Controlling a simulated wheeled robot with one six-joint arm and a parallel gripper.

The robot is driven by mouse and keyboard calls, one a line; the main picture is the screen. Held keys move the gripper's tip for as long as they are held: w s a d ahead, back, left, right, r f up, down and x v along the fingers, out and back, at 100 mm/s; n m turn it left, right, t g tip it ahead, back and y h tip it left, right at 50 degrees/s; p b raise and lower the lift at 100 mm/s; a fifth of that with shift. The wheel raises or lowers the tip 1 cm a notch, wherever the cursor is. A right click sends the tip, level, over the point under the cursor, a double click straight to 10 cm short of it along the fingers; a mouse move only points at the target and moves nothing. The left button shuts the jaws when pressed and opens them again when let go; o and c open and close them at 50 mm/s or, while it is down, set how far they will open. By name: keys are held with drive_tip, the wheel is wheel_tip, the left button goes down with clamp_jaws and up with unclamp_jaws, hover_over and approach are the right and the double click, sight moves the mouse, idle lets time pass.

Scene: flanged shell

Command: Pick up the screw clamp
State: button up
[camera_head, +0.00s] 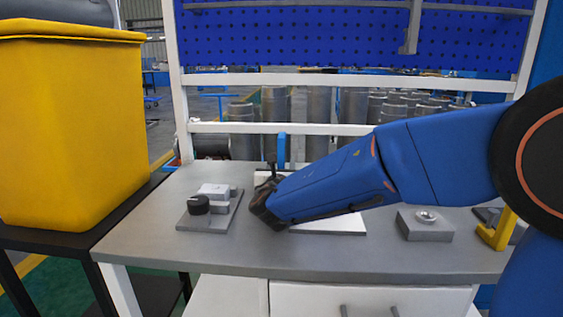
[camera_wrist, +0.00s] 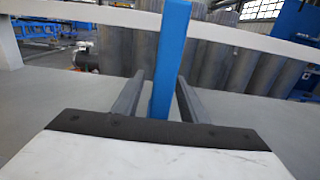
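A blue upright bar (camera_head: 281,150), which I take to be part of the screw clamp, rises from the workbench just behind my gripper in the head view. Its lower part is hidden by my gripper and arm. In the wrist view the blue bar (camera_wrist: 170,60) stands between the two grey fingers of my gripper (camera_wrist: 160,90). The fingers are apart, with a visible gap to the bar on the left side. In the head view my gripper (camera_head: 265,200) is low over the bench and its fingertips are hard to make out.
The grey workbench (camera_head: 150,235) holds a plate with a black knob (camera_head: 198,204) at left. A grey block with a round fitting (camera_head: 425,222) and a yellow bracket (camera_head: 497,232) are at right. A white board (camera_head: 335,225) lies beneath my arm. A yellow bin (camera_head: 70,125) stands left.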

drive_tip(key=shift+w, duration=0.2)
clamp_jaws()
drive_tip(key=shift+r, duration=0.1)
